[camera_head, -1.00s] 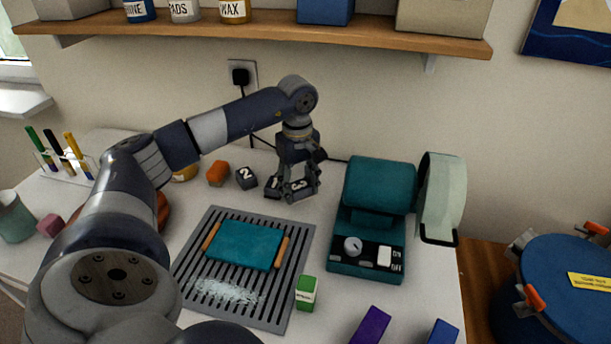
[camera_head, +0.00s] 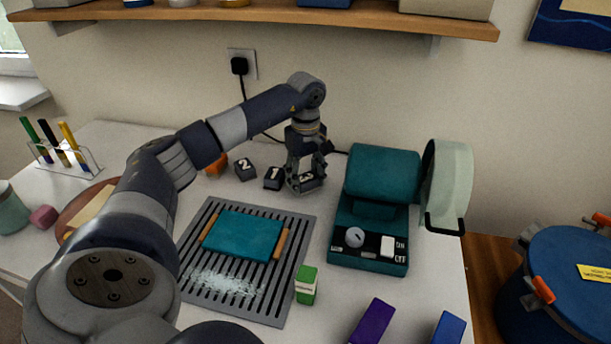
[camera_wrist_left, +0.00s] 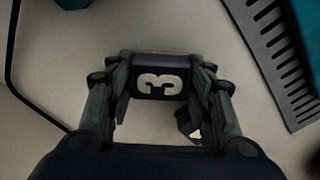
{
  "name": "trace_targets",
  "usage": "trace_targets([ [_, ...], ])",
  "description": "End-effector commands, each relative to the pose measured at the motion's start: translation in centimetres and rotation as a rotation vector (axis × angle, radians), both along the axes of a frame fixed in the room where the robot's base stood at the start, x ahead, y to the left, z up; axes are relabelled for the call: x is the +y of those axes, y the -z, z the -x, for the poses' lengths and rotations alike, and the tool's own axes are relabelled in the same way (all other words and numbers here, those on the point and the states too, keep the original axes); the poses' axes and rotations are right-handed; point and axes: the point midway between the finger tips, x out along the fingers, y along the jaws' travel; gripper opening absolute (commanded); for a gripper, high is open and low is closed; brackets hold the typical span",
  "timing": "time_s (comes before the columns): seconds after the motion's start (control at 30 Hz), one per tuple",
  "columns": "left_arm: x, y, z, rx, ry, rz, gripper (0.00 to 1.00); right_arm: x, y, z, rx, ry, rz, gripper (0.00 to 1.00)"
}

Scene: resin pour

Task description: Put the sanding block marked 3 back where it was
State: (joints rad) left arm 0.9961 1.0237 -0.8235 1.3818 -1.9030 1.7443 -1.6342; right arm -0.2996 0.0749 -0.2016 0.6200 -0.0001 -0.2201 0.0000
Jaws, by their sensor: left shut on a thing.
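The sanding block marked 3 (camera_head: 307,181) is dark with a white number. My left gripper (camera_head: 305,178) is shut on it, at the right end of the row of numbered blocks. In the left wrist view the block (camera_wrist_left: 160,82) sits between the two fingers of my left gripper (camera_wrist_left: 158,88), its 3 showing. Whether its underside touches the table is hard to tell. The block marked 1 (camera_head: 273,178) stands just left of it, apart from it. The block marked 2 (camera_head: 245,169) stands further left. My right gripper is not in view.
A teal sander (camera_head: 370,225) stands close on the right. A grey slotted grate (camera_head: 300,240) with a teal piece (camera_head: 243,235) lies in front. An orange block (camera_head: 217,165) is partly behind my arm. A green block (camera_head: 306,285) stands near the grate's right corner.

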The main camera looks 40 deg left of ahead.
Motion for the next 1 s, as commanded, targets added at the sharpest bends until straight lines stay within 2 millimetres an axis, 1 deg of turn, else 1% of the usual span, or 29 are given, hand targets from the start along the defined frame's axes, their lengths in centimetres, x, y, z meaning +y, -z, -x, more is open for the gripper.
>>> trace_targets([
  [0.17,0.0,0.3,0.0,0.0,0.0,0.0,0.29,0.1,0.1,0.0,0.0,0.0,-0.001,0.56],
  [0.2,0.0,0.3,0.0,0.0,0.0,0.0,0.5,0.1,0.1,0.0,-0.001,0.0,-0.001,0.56],
  [0.27,0.0,0.3,0.0,0.0,0.0,0.0,0.64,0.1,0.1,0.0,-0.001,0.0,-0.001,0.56],
  [0.3,0.0,0.3,0.0,0.0,-0.001,0.0,0.68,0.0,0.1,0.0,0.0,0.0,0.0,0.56],
  [0.57,0.0,0.3,0.0,0.0,-0.001,0.0,0.68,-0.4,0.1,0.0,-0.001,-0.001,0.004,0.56],
  [0.67,0.0,-0.1,0.0,0.0,-0.001,0.0,0.68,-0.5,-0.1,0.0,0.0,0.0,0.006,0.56],
  [0.77,0.0,-1.0,-0.1,-0.005,-0.001,0.0,0.68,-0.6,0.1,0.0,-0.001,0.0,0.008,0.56],
  [1.0,0.0,-5.1,-0.1,-0.005,-0.001,-0.001,0.68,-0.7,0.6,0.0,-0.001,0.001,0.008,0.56],
])
